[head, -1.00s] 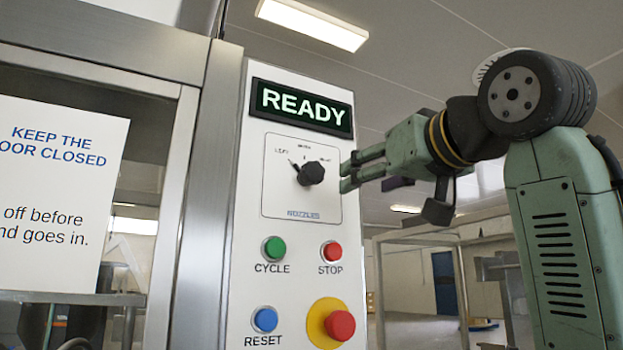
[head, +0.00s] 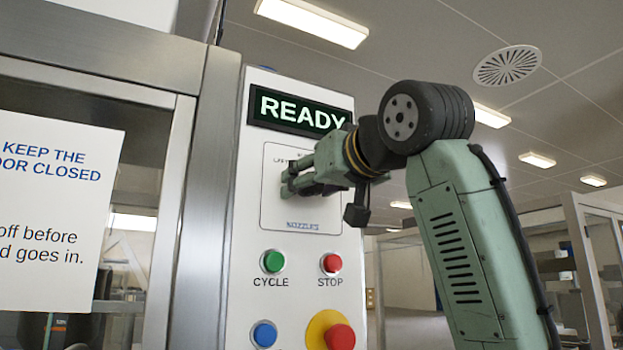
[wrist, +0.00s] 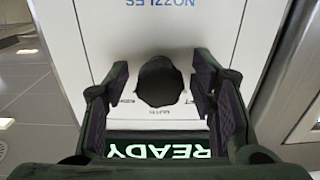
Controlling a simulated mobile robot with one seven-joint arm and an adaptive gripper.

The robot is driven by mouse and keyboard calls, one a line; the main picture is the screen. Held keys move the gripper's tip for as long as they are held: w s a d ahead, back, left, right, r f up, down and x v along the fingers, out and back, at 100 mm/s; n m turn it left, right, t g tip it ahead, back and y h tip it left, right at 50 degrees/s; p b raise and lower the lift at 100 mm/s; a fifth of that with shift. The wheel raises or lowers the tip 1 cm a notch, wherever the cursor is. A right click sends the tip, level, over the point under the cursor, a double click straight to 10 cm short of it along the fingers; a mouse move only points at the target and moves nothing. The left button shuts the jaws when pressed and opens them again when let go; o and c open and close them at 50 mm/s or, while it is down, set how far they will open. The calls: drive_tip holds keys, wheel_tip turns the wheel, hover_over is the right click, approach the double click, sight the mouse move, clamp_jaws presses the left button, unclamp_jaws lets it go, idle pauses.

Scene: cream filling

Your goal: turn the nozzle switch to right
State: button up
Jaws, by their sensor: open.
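The nozzle switch is a round black knob (wrist: 160,82) on a white plate (head: 300,213) marked NOZZLES, below the READY display. In the wrist view the knob sits between the two open fingers of my gripper (wrist: 161,97), with a gap on each side. In the head view my gripper (head: 287,182) is in front of the plate and hides the knob. The pointer's direction cannot be seen now. The LEFT label is partly visible in the head view; the right label is hidden.
Below the plate are a green CYCLE button (head: 272,262), a red STOP button (head: 331,263), a blue RESET button (head: 264,334) and a red button on a yellow ring (head: 340,337). A glazed door with a paper notice (head: 50,200) is at the left.

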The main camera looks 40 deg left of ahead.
drive_tip(key=shift+w+a, duration=0.1)
drive_tip(key=shift+a, duration=0.05)
drive_tip(key=shift+c, duration=0.2)
drive_tip(key=c, duration=1.1)
drive_tip(key=shift+c, duration=0.2)
